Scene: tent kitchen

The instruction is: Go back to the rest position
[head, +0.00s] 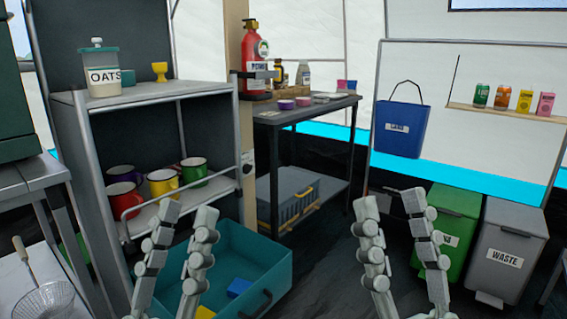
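My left gripper (188,217) points upward in the lower left of the head view. Its two fingers are apart with nothing between them. My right gripper (390,204) points upward in the lower right. Its fingers are also apart and empty. The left gripper stands in front of the shelf unit and the teal crate. The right gripper stands in front of the dark floor and partly covers the green bin. The arms below the grippers are cut off by the lower edge of the picture.
A shelf unit (150,90) holds an oats jar (103,80) and several mugs. A teal crate (272,249) sits low in front. A dark side table (320,108) stands behind. A green bin (453,212) and grey waste bin (507,243) stand right. Dark floor lies between.

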